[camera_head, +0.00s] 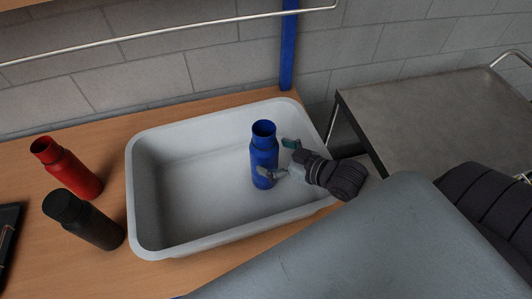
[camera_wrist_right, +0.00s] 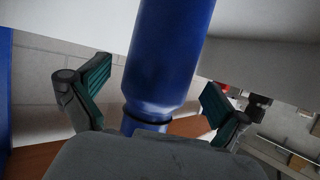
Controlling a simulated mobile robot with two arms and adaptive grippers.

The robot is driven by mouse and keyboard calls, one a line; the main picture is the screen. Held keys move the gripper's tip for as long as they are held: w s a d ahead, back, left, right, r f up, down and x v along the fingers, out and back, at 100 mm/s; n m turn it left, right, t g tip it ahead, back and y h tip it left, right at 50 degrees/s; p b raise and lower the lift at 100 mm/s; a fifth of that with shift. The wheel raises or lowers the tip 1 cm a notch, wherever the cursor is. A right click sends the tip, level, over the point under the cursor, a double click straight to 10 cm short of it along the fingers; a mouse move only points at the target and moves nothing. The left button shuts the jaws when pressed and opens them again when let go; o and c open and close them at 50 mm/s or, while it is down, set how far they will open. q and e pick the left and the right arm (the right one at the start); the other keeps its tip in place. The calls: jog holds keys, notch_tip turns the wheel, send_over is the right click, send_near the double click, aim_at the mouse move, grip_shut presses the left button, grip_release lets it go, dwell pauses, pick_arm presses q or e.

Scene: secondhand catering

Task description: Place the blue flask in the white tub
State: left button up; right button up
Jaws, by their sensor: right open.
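The blue flask (camera_head: 263,157) stands upright inside the white tub (camera_head: 143,205), toward its right side. It also fills the middle of the right wrist view (camera_wrist_right: 170,55). My right gripper (camera_head: 278,158) is at the right of the flask, its fingers open with one on each side of it. In the right wrist view the two green-padded fingers (camera_wrist_right: 155,88) are spread wide, with gaps between the pads and the flask. The flask's base appears to be on the tub floor. My left gripper is not in view.
A red flask (camera_head: 68,168) and a black flask (camera_head: 84,219) stand on the wooden table (camera_head: 105,136) left of the tub. A dark flat object (camera_head: 8,240) lies at the far left edge. A grey metal cart (camera_head: 430,115) stands at the right. A blue post (camera_head: 288,45) rises behind the tub.

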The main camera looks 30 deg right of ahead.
jog(key=shift+v, duration=2.15)
